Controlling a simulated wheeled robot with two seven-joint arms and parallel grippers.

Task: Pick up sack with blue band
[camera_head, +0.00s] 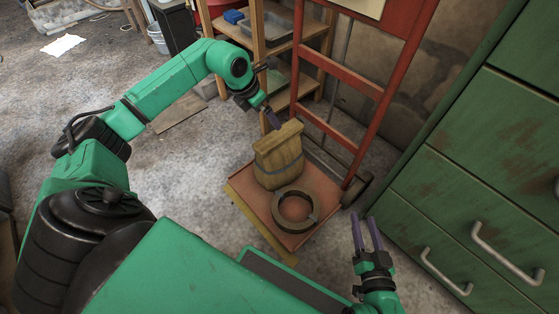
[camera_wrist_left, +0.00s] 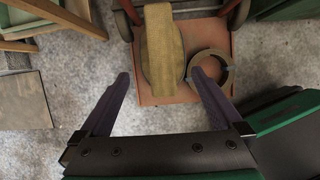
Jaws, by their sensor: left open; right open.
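The sack (camera_head: 280,160) is tan with a thin blue-grey band around its middle. It stands upright on the red plate of a hand truck (camera_head: 262,187). My left gripper (camera_head: 274,119) is at the sack's upper back left in the head view, close to its top. In the left wrist view the open left fingers (camera_wrist_left: 159,80) point toward the sack (camera_wrist_left: 162,50), which lies between and beyond their tips. Contact cannot be told. My right gripper (camera_head: 366,222) is open and empty, to the right of the hand truck plate.
A dark ring (camera_head: 297,226) lies on the plate beside the sack. The hand truck's red frame (camera_head: 340,75) rises behind it. A wooden shelf (camera_head: 262,45) stands behind at the left. A green drawer cabinet (camera_head: 480,190) fills the right. Floor at left is mostly clear.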

